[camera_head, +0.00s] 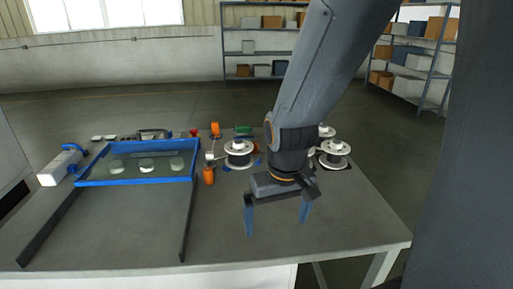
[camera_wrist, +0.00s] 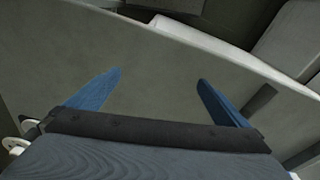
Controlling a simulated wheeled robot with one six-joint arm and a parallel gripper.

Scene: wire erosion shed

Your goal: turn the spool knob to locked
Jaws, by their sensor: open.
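My gripper (camera_head: 277,227) is open and empty, pointing down above the front middle of the grey table (camera_head: 340,225). Both blue fingers also show apart in the wrist view (camera_wrist: 160,76), with only bare surface between them. A white spool (camera_head: 239,152) stands behind and left of my gripper. Another white spool (camera_head: 335,151) stands behind and right of it, with more pale spool parts partly behind my arm. Small blue parts (camera_head: 257,162) lie beside the left spool. I cannot tell which part is the spool knob or how it is set. My gripper touches none of these.
A blue-framed tray (camera_head: 135,182) with pale pieces stands on the left, with dark rails running forward. An orange cylinder (camera_head: 209,176) stands beside it. A green item (camera_head: 243,131) and a red item (camera_head: 194,132) are at the back. The table's front right is clear.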

